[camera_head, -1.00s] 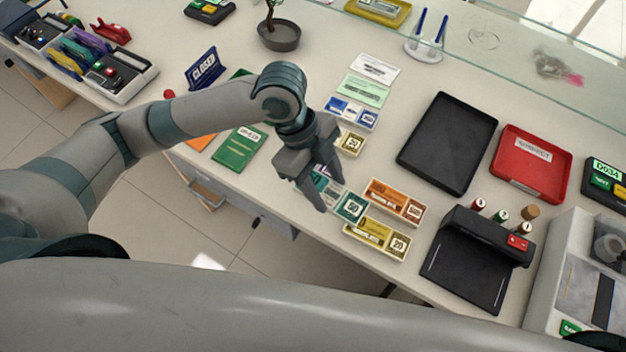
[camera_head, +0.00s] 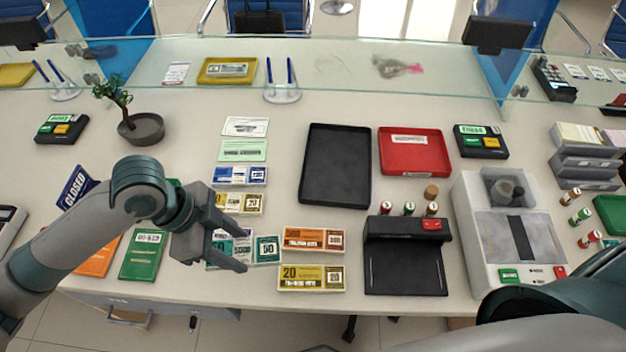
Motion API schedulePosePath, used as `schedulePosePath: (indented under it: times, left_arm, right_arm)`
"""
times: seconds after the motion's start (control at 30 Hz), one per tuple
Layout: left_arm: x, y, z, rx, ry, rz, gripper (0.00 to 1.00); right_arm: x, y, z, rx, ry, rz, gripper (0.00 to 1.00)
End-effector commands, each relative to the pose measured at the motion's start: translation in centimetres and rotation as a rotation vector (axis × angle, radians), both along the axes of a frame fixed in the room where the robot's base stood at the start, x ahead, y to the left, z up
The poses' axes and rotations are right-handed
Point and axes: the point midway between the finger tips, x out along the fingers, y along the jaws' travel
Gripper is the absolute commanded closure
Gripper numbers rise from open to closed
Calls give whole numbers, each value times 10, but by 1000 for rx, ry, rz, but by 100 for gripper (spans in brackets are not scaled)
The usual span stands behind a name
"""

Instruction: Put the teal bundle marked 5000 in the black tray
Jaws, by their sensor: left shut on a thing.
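The teal bundle (camera_head: 266,251) lies near the front of the counter, left of the orange bundle; its end label looks like 50, and further digits are too small to read. My left gripper (camera_head: 243,254) is shut on this bundle, with one finger on its far side and one on its near side. The gripper covers part of the bundle's left half. I cannot tell whether it is lifted off the counter. The black tray (camera_head: 308,188) stands empty right of the bundles, further back. My right gripper is out of view.
An orange bundle (camera_head: 314,240) and a yellow bundle (camera_head: 312,278) lie just right. Blue (camera_head: 239,176) and pale yellow (camera_head: 238,203) bundles lie behind. A red tray (camera_head: 414,152) adjoins the black tray's right. A black device (camera_head: 405,262) stands in front. A glass screen borders the back.

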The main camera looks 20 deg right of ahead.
Motion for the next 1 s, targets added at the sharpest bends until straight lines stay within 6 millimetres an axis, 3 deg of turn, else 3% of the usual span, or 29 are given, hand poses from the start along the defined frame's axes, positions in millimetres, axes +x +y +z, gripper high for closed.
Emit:
schedulePosePath:
  times: [0.27, 0.6, 0.8, 1.0]
  left_arm:
    - [52, 43, 26, -1, -5, 490, 78]
    - [112, 101, 74, -3, -9, 1166, 78]
    - [136, 133, 102, -5, -7, 1516, 78]
    - [148, 152, 119, -3, -3, 1722, 78]
  right_arm:
    - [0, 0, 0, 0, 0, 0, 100]
    - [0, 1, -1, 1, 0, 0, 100]
    - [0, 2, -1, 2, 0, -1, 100]
    - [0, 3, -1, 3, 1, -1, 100]
